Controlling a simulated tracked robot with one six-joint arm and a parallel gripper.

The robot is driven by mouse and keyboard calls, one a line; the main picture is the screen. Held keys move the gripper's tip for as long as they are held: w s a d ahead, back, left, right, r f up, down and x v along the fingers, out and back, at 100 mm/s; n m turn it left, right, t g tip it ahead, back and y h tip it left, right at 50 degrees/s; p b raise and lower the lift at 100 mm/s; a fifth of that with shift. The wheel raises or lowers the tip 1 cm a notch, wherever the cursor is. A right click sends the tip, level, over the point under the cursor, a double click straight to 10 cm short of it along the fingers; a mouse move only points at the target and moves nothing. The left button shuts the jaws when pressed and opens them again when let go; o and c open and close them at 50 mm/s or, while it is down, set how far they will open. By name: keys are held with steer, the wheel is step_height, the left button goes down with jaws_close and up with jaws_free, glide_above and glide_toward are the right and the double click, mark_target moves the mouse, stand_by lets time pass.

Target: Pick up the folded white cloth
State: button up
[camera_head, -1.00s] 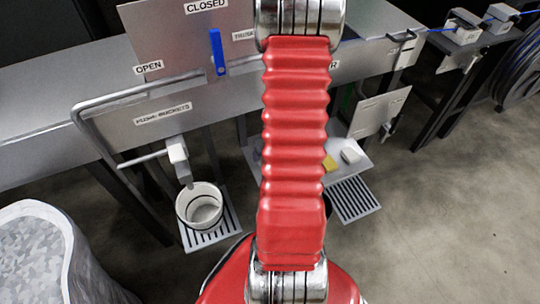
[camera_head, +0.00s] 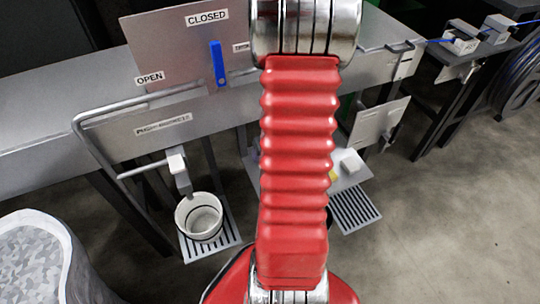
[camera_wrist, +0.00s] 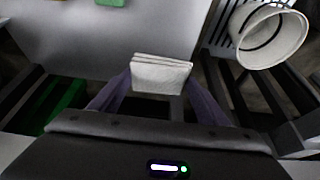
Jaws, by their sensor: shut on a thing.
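The folded white cloth (camera_wrist: 160,75) shows in the middle of the wrist view as a small layered block with its folds along the upper edge. My gripper (camera_wrist: 159,84) is shut on it, with one finger on each side. In the head view my red arm hides the gripper and the held cloth.
A pale shelf (camera_wrist: 110,38) lies beyond the cloth, with a green item (camera_wrist: 110,2) at its far side. A white bucket (camera_wrist: 268,36) stands on a slatted stand to the right. In the head view a white block (camera_head: 352,161) sits right of my arm.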

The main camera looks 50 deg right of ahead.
steer(key=shift+r, duration=4.25)
